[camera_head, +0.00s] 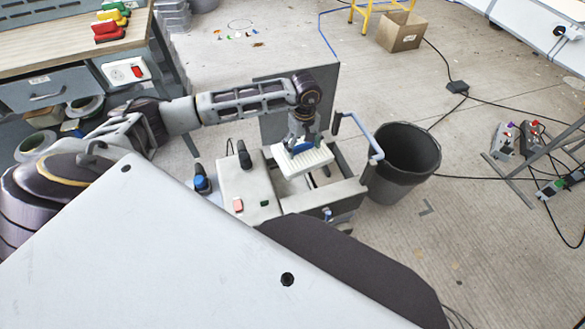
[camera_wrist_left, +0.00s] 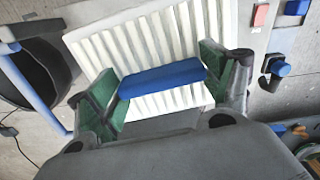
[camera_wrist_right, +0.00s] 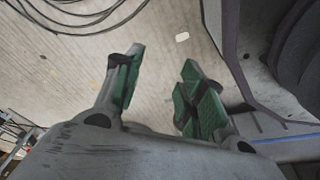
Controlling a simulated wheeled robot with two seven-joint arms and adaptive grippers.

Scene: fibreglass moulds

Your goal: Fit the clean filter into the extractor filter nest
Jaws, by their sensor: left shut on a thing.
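The clean filter, a white pleated panel (camera_head: 306,161) with a blue handle (camera_wrist_left: 163,78), is held over the extractor (camera_head: 245,188). My left gripper (camera_head: 301,143) is shut on the handle; in the left wrist view its green pads (camera_wrist_left: 163,85) press the handle's two ends. The filter nest, an open grey frame (camera_head: 325,196), lies under and in front of the filter. The filter hides part of the opening, and I cannot tell whether it touches the rim. My right gripper (camera_wrist_right: 158,95) shows only in its wrist view, open and empty above the floor.
A grey upright panel (camera_head: 270,105) stands behind the nest. A blue-grey bar handle (camera_head: 360,132) rises at its right, beside a black bin (camera_head: 405,160). Cables cross the floor at right.

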